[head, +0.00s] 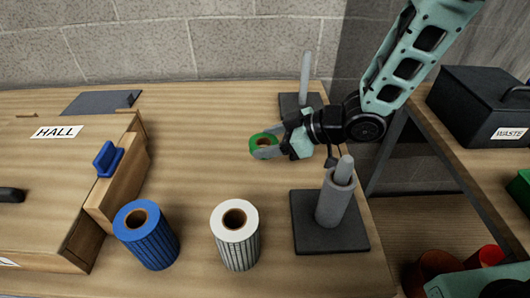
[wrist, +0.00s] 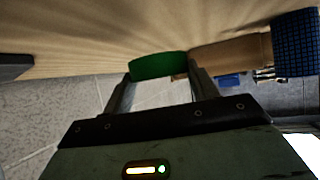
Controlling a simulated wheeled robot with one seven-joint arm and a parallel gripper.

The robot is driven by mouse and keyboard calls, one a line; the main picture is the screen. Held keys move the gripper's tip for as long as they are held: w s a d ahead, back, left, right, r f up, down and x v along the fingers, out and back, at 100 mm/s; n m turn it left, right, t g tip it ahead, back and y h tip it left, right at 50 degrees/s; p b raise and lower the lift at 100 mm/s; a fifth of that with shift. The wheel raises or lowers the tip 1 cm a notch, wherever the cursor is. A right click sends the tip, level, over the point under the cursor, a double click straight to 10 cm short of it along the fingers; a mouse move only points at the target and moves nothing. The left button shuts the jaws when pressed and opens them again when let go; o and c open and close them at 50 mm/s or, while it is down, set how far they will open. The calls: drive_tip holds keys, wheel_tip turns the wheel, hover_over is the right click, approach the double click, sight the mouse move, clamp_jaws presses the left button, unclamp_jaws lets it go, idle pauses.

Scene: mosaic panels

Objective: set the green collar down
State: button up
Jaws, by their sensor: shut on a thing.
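The green collar (head: 258,139) is a short ring with a brown inner core. It is held between the fingers of my gripper (head: 266,149) over the middle of the wooden table, left of the posts. The wrist view shows the green collar (wrist: 158,65) gripped between the two fingertips (wrist: 160,77). The height of the collar above the table is hard to judge.
A blue roll (head: 152,241) and a white roll (head: 240,246) stand at the front. A grey post with a sleeve (head: 333,202) stands on a dark base (head: 308,238); another post (head: 305,75) is behind. A wooden HALL box (head: 50,215) is left. A black WASTE box (head: 470,115) is right.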

sight(270, 165)
drive_tip(key=shift+f, duration=2.35)
drive_tip(key=shift+f, duration=0.15)
drive_tip(key=o, duration=1.1)
drive_tip(key=shift+c, duration=0.2)
drive_tip(key=shift+d+r, duration=0.1)
drive_tip(key=shift+r, duration=0.15)
drive_tip(key=v, duration=1.1)
drive_tip(key=shift+s+d+r, duration=0.15)
drive_tip(key=shift+d+r, duration=0.05)
drive_tip(key=shift+d, duration=0.15)
